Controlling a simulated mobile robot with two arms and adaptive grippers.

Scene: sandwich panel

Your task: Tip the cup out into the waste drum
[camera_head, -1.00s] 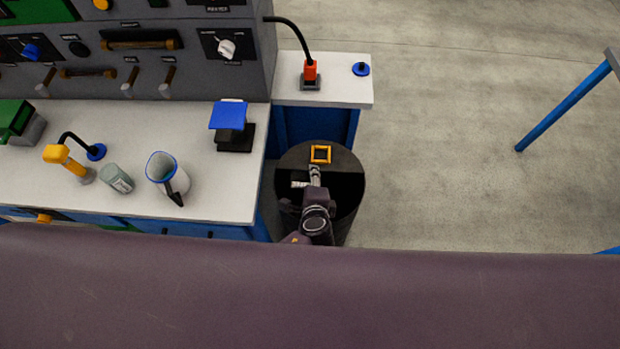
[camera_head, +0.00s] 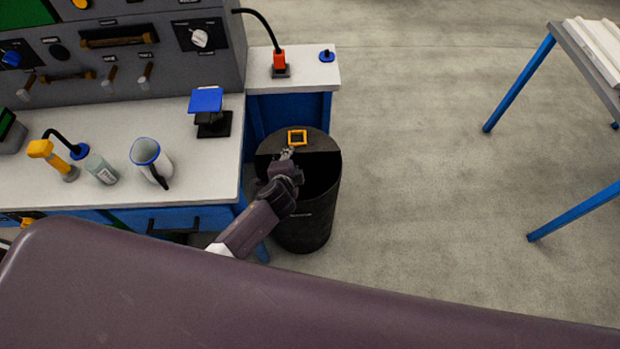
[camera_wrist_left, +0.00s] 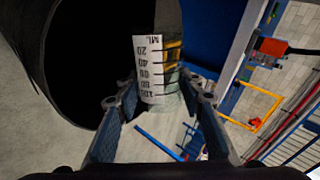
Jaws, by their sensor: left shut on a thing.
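The cup (camera_wrist_left: 152,70) is a clear vessel with a white millilitre scale and shows in the left wrist view. My left gripper (camera_wrist_left: 160,98) is shut on it, with one finger on each side. The cup's tilt and contents are unclear. My right gripper is out of view.
A lower cabinet (camera_head: 300,75) stands behind the drum. Floor to the right is clear up to a blue-legged table (camera_head: 592,65).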

